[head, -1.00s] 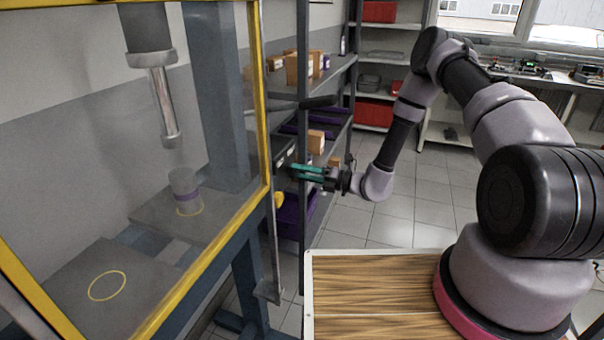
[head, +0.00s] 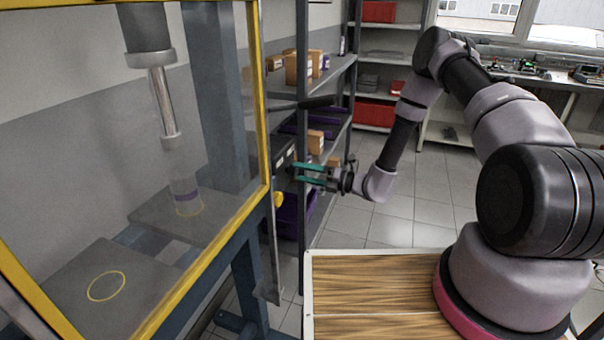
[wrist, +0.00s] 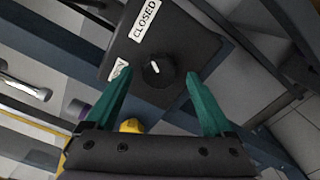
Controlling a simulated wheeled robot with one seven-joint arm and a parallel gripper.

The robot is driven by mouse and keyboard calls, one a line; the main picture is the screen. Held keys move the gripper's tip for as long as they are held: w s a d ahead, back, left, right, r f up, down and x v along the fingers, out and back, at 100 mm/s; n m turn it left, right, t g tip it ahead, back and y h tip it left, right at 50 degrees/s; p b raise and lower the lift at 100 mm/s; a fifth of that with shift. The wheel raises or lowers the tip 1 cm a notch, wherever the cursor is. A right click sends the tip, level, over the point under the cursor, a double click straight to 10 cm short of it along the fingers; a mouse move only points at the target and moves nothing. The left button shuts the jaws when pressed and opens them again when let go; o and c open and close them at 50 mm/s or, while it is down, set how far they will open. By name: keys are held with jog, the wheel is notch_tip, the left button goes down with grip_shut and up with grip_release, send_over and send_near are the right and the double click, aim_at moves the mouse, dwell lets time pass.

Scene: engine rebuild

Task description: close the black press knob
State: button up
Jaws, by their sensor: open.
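The black press knob (wrist: 158,71) is round with a short white mark, on a black box (wrist: 178,38). The mark points roughly up the picture, toward the side of the "CLOSED" label (wrist: 146,20). A second label (wrist: 121,74) is partly hidden by a finger. In the head view the black box (head: 284,152) is on the press's right side, and its knob is not clear. My gripper (head: 298,170) is open beside it. In the wrist view the teal fingers of my gripper (wrist: 158,76) stand on both sides of the knob, apart from it.
The press has a yellow-framed clear guard (head: 262,110). A shelf rack with boxes (head: 300,68) stands just behind my gripper. A wooden-topped surface (head: 375,285) lies in front; floor is clear beyond.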

jog(key=v, duration=1)
jog(key=s+d+r+n+g+h, duration=0.1)
jog(key=s+r+n+g+h, duration=0.25)
jog(key=r+n, duration=0.7)
jog(key=s+d+r+n+g+h, duration=0.15)
jog(key=s+r+n+g, duration=0.45)
jog(key=r, duration=0.7)
jog(key=s+d+r+n+t+h, duration=0.5)
jog(key=s+d+r+n, duration=0.1)
jog(key=r, duration=0.3)
jog(key=s+d+r+n+t+h, duration=0.5)
jog(key=s+d+r+n, duration=0.1)
jog(key=s+r+n, duration=0.1)
notch_tip(320, 180, up, 3)
jog(key=shift+d+f+n, duration=0.1)
jog(key=shift+d+n, duration=0.25)
jog(key=shift+n, duration=0.2)
